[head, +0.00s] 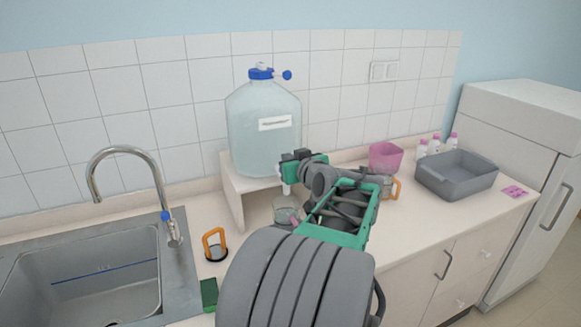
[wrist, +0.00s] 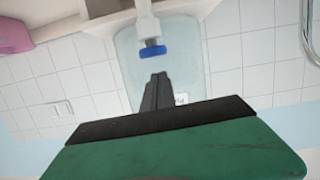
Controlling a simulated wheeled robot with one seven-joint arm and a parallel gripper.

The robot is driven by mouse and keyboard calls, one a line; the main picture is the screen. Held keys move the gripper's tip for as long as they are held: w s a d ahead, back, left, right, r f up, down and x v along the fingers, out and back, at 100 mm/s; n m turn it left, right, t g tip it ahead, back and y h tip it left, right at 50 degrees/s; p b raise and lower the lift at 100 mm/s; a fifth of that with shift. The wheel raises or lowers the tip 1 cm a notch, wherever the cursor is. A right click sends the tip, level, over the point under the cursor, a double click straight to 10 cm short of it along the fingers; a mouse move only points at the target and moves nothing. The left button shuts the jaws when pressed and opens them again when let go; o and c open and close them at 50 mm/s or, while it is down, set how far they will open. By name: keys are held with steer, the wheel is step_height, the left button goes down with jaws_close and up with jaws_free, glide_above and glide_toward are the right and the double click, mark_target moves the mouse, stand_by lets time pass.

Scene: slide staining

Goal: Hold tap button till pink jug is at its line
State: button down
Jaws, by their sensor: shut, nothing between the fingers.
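A large clear water bottle (head: 262,125) with a blue cap stands on a raised stand. Its white spout (head: 287,190) points down over a clear jug (head: 284,211), partly hidden by my arm. A bit of pink shows at that jug's side; its line and water level cannot be made out. In the wrist view, the blue tap button (wrist: 153,51) sits on the white tap. My gripper (wrist: 160,77) is shut and empty, its fingertips pointing at the button with a small gap in the picture. A pink container (head: 386,156) stands further right on the counter.
A sink with a curved faucet (head: 127,152) is at the left. An orange-handled item (head: 214,245) stands beside it. Another orange-handled jug (head: 393,187), a grey tub (head: 456,177) and several small bottles (head: 436,145) are at the right.

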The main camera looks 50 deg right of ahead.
steer(key=b+v, duration=0.2)
steer(key=v, duration=0.8)
steer(key=shift+r+b, duration=0.3)
steer(key=shift+b, duration=0.05)
steer(key=shift+w+a, duration=0.1)
